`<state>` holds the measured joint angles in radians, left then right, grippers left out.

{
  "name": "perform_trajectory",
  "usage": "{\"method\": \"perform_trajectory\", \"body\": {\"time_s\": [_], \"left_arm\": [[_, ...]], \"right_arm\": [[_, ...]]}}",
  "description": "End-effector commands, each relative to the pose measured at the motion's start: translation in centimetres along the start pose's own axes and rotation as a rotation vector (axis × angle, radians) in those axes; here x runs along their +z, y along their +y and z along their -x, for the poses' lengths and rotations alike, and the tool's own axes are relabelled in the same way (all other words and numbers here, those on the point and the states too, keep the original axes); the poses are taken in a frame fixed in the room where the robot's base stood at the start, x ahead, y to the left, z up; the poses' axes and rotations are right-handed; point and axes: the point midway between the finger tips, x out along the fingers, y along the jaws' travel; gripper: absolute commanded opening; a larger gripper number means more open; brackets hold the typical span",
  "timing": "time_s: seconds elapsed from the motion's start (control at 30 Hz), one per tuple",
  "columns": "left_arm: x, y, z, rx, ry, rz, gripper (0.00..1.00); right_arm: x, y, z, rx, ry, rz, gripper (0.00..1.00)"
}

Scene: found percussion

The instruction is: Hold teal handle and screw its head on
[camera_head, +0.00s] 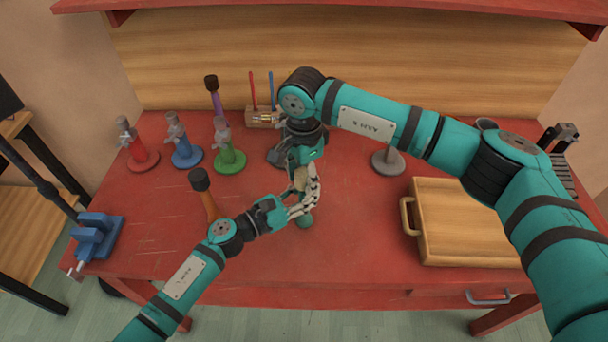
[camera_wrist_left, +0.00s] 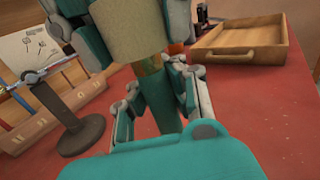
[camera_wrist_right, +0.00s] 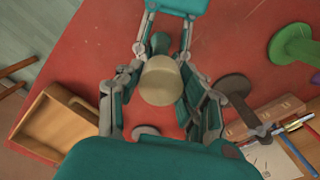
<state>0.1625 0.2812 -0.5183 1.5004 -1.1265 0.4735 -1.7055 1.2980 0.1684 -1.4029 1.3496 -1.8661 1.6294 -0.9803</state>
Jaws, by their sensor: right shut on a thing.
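The teal handle (camera_wrist_left: 158,98) stands roughly upright under its cream head (camera_wrist_left: 130,25); a brass-coloured section joins their outlines in the left wrist view. In the head view the handle's lower end (camera_head: 304,221) shows below the fingers. My right gripper (camera_head: 303,178) points down from above and is shut on the head, which also shows between its fingers in the right wrist view (camera_wrist_right: 161,82). My left gripper (camera_head: 297,208) reaches in from the side with one finger on each side of the handle. Whether both its fingers touch the handle is unclear. I cannot tell if the head's joint is tight.
Red (camera_head: 140,159), blue (camera_head: 187,157) and green (camera_head: 229,159) stands are at the back left. An orange handle with a dark head (camera_head: 199,180) stands beside my left forearm. A blue vise (camera_head: 96,237) sits at the left edge, a wooden tray (camera_head: 409,216) at the right.

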Motion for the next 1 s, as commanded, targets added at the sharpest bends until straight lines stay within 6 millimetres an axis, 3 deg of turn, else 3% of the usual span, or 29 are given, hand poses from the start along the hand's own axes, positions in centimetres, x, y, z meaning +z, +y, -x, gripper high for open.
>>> {"method": "perform_trajectory", "body": {"time_s": [0.5, 0.6, 0.77, 0.8, 0.93, 1.0], "left_arm": [[0.05, -0.27, -0.08, -0.006, -0.002, -0.001, 0.0], [0.04, -0.29, -0.08, -0.007, -0.002, -0.001, 0.0], [0.04, -0.31, -0.08, -0.007, -0.002, -0.001, 0.0], [0.04, -0.32, -0.08, -0.008, -0.002, -0.001, 0.0], [0.04, -0.25, -0.07, -0.006, -0.001, 0.0, 0.0], [0.04, -0.2, -0.06, -0.005, -0.001, 0.0, 0.0]], "right_arm": [[0.07, -0.18, 0.0, -0.004, -0.003, -1.335, 0.0], [0.07, -0.2, 0.0, -0.004, -0.004, -1.514, 0.0], [0.05, -0.22, 0.01, -0.005, -0.004, -1.511, 0.0], [0.06, -0.22, 0.01, -0.005, -0.004, -1.51, 0.43], [0.06, -0.18, -0.01, -0.004, -0.003, -1.509, 0.6], [0.07, -0.16, -0.02, -0.003, -0.002, -1.508, 0.61]]}}
